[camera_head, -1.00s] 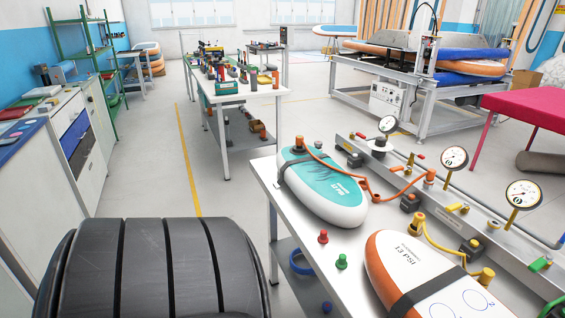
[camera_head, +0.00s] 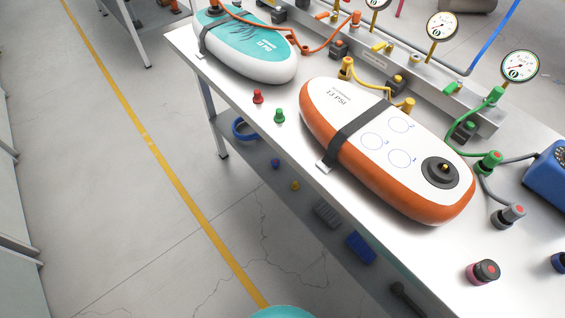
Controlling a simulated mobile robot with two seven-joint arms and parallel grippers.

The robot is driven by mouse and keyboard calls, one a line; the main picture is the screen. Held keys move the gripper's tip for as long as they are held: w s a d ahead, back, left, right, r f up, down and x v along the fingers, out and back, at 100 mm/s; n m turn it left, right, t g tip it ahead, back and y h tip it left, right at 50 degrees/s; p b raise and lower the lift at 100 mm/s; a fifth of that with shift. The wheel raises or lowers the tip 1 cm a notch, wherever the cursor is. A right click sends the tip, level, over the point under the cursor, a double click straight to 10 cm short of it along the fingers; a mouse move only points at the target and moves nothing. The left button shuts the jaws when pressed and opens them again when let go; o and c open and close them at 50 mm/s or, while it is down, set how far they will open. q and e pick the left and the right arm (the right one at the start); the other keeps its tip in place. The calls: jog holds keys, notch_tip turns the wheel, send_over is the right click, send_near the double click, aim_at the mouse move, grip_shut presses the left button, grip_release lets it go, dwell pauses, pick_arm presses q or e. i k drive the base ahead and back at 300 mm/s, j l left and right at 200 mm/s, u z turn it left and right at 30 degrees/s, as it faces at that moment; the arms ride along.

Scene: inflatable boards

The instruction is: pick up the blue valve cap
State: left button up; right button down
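A small dark blue cap-like piece (camera_head: 275,163) lies on the lower shelf under the workbench, near a small yellow piece (camera_head: 295,185). A red cap (camera_head: 258,97) and a green cap (camera_head: 279,115) stand upright on the tabletop near its left edge. Another dark blue object (camera_head: 559,262) sits on the table at the right picture edge, partly cut off; I cannot tell what it is. Neither of my grippers is in view.
The white workbench (camera_head: 400,262) carries a white-orange board (camera_head: 345,95), a teal-white board (camera_head: 262,62) and a rail with gauges (camera_head: 519,65). The lower shelf also holds a blue roll (camera_head: 242,130) and a blue box (camera_head: 361,247). The floor (camera_head: 95,210) on the left is clear.

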aim_at(275, 161)
jog(key=i+j+z, duration=0.2)
jog(key=z, duration=0.2)
jog(key=i+j+z, duration=0.15)
jog(key=z, duration=0.2)
jog(key=i+j+z, duration=0.1)
jog(key=j+z, duration=0.3)
jog(key=i+j+z, duration=0.1)
jog(key=j+z, duration=0.25)
jog(key=i+j, duration=0.1)
jog(key=j, duration=0.65)
jog(key=i+j+z, duration=0.15)
jog(key=j, duration=0.6)
